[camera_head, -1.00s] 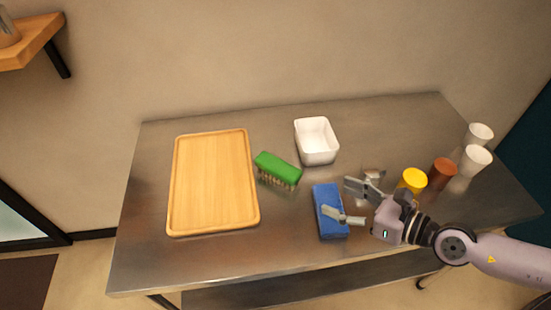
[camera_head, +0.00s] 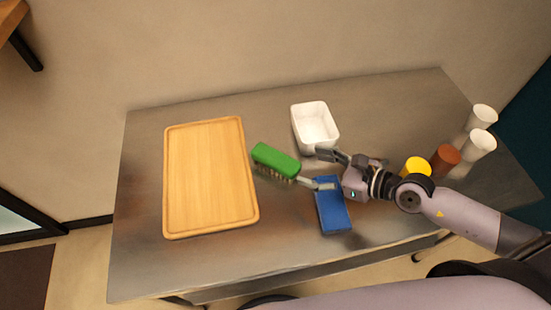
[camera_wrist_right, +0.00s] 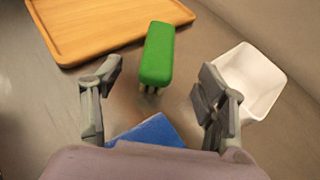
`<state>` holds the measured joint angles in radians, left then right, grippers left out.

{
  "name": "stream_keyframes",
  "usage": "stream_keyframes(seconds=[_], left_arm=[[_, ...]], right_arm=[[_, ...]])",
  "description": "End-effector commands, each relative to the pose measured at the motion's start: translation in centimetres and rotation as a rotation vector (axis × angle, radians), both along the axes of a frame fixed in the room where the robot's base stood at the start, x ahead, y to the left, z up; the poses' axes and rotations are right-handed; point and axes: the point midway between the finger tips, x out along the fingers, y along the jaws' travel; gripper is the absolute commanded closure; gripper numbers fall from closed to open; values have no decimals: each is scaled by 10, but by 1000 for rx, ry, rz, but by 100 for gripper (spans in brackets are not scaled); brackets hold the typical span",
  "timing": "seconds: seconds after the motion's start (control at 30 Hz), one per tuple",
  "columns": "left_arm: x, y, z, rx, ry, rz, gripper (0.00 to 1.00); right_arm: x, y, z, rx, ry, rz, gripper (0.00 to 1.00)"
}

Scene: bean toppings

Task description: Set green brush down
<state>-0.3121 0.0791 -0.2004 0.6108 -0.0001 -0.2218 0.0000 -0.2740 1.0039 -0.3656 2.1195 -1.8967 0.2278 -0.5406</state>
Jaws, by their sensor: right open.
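The green brush (camera_head: 276,159) rests bristles down on the metal table, between the wooden tray and the white container. My right gripper (camera_head: 318,168) is open and empty, just right of the brush and above the far end of the blue block. In the right wrist view the green brush (camera_wrist_right: 158,55) stands ahead of the two spread fingers (camera_wrist_right: 158,92), roughly between their lines, and they do not hold it. My left gripper is not in view.
A wooden tray (camera_head: 210,180) lies on the left. A white container (camera_head: 314,127) stands behind the gripper. A blue block (camera_head: 333,212) lies below the gripper. Yellow (camera_head: 415,167) and brown (camera_head: 445,158) containers and white cups (camera_head: 480,142) stand on the right.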

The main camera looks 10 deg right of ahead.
Motion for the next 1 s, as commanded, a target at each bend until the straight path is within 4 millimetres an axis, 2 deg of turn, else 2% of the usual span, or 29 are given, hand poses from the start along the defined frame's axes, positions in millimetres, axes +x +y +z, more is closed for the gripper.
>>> stream_keyframes(seconds=[0.3,1.0], left_arm=[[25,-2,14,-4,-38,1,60],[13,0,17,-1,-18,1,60]], right_arm=[[38,37,-20,3,-1,-2,33],[82,79,-56,1,-1,0,33]])
